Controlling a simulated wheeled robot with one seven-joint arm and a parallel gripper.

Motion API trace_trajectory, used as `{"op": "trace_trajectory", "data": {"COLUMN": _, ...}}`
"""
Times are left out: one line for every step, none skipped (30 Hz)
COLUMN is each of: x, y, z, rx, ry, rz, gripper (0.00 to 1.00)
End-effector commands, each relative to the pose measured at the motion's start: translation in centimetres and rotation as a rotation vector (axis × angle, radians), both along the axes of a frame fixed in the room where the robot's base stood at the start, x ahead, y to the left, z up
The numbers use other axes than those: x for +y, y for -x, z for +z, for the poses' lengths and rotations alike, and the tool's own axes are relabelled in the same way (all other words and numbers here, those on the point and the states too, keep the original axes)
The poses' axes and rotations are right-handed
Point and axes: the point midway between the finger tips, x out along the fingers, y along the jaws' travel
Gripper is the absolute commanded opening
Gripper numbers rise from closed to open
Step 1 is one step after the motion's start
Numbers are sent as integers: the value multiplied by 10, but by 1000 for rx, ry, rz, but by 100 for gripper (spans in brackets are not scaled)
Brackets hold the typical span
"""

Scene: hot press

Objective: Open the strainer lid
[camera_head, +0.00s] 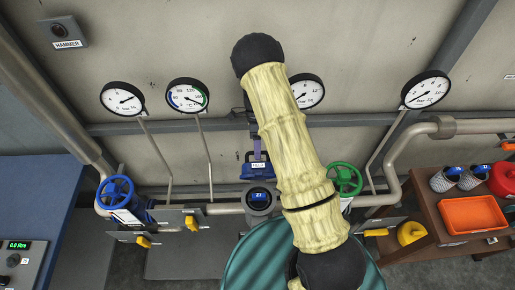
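A grey round fitting with a blue centre marked 21 (260,200) sits on the pipe run in the middle, just left of my arm. Behind it is a blue part with a white label (258,166), below a purple rod. I cannot tell for sure which of these is the strainer lid, or whether the lid is open or closed. My arm, with a pale yellow ribbed link and black joints, rises through the middle and hides part of the pipework. I cannot make out my gripper or its fingers in the head view.
A blue handwheel valve (116,192) is at left and a green handwheel (345,179) just right of my arm. Several gauges line the wall. A teal ribbed drum (245,262) stands below. A brown shelf at right holds an orange tray (473,232) and grey fittings (442,182).

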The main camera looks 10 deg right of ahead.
Motion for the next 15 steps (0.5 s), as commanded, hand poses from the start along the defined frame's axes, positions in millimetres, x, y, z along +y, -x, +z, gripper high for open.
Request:
{"op": "trace_trajectory", "data": {"x": 0, "y": 0, "z": 1, "rx": -1, "ry": 0, "rz": 0, "gripper": 34}}
{"op": "trace_trajectory", "data": {"x": 0, "y": -1, "z": 2, "rx": -2, "ry": 0, "rz": 0, "gripper": 34}}
{"op": "trace_trajectory", "data": {"x": 0, "y": -1, "z": 4, "rx": -3, "ry": 0, "rz": 0, "gripper": 34}}
{"op": "trace_trajectory", "data": {"x": 0, "y": -1, "z": 6, "rx": -3, "ry": 0, "rz": -1, "gripper": 34}}
{"op": "trace_trajectory", "data": {"x": 0, "y": -1, "z": 8, "rx": -4, "ry": 0, "rz": -1, "gripper": 34}}
{"op": "trace_trajectory", "data": {"x": 0, "y": -1, "z": 12, "rx": -3, "ry": 0, "rz": -1, "gripper": 34}}
{"op": "trace_trajectory", "data": {"x": 0, "y": -1, "z": 15, "rx": -3, "ry": 0, "rz": -1, "gripper": 34}}
{"op": "trace_trajectory", "data": {"x": 0, "y": -1, "z": 18, "rx": -5, "ry": -1, "rz": 0, "gripper": 34}}
{"op": "trace_trajectory", "data": {"x": 0, "y": -1, "z": 24, "rx": -5, "ry": -1, "rz": 0, "gripper": 34}}
{"op": "trace_trajectory", "data": {"x": 0, "y": -1, "z": 28, "rx": -5, "ry": -1, "rz": 0, "gripper": 34}}
{"op": "trace_trajectory", "data": {"x": 0, "y": -2, "z": 33, "rx": -6, "ry": 0, "rz": 0, "gripper": 34}}
{"op": "trace_trajectory", "data": {"x": 0, "y": -1, "z": 40, "rx": -6, "ry": 0, "rz": 0, "gripper": 34}}
{"op": "trace_trajectory", "data": {"x": 0, "y": -1, "z": 45, "rx": -6, "ry": 0, "rz": 0, "gripper": 34}}
{"op": "trace_trajectory", "data": {"x": 0, "y": -1, "z": 50, "rx": -5, "ry": -1, "rz": 0, "gripper": 34}}
{"op": "trace_trajectory", "data": {"x": 0, "y": -1, "z": 58, "rx": -5, "ry": -1, "rz": 0, "gripper": 34}}
